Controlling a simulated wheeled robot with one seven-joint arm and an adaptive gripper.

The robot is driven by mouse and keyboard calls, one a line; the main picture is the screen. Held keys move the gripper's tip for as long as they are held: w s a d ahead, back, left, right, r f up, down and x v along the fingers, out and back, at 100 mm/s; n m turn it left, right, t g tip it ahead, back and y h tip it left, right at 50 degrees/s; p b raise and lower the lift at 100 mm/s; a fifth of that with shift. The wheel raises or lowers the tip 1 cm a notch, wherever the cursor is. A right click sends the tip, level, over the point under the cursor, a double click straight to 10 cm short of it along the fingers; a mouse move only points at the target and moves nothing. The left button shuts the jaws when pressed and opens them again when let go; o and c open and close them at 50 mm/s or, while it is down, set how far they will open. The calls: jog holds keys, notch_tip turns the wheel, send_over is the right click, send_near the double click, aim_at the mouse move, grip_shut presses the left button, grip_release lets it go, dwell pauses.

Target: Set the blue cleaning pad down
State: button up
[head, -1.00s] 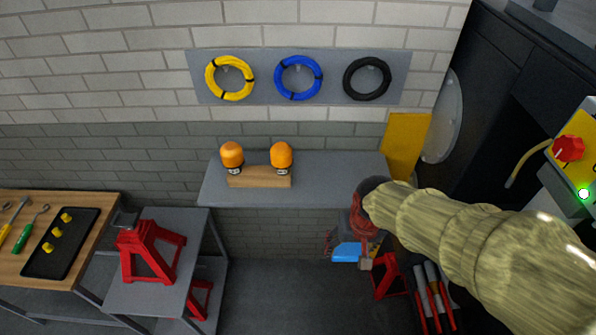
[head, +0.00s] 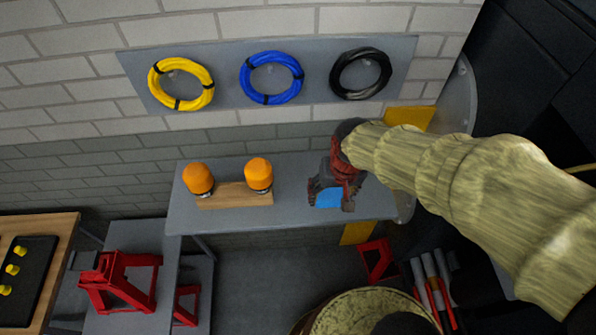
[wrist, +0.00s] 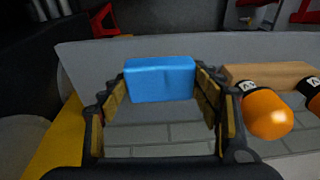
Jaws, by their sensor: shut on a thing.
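The blue cleaning pad (head: 328,197) is a small flat block between the fingers of my gripper (head: 330,194). In the wrist view the pad (wrist: 160,79) spans the gap between the two fingers of my gripper (wrist: 160,90), which touch its two ends. In the head view the pad appears over the right part of the grey shelf (head: 290,212). I cannot tell whether the pad touches the shelf top. My wrist hides part of the gripper.
Two orange beacons (head: 259,173) stand in a wooden block (head: 235,195) left of my gripper on the shelf. Yellow (head: 181,84), blue (head: 272,78) and black (head: 361,74) coils hang above. Red stands (head: 120,283) are below. Bare shelf lies between block and gripper.

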jog(key=w+d+f, duration=0.2)
jog(key=w+f, duration=0.1)
jog(key=w+d+f, duration=0.2)
jog(key=w, duration=0.2)
jog(key=w+d+f, duration=0.2)
jog(key=w+f, duration=0.1)
jog(key=w, duration=0.1)
jog(key=shift+d+f, duration=0.15)
jog(key=shift+f, duration=0.2)
jog(key=shift+w+d+f, duration=0.25)
jog(key=shift+w+f, duration=0.2)
jog(key=shift+f, duration=0.15)
jog(key=shift+f+b, duration=0.3)
jog(key=shift+f, duration=1.25)
jog(key=o, duration=1.4)
jog(key=shift+o, duration=0.8)
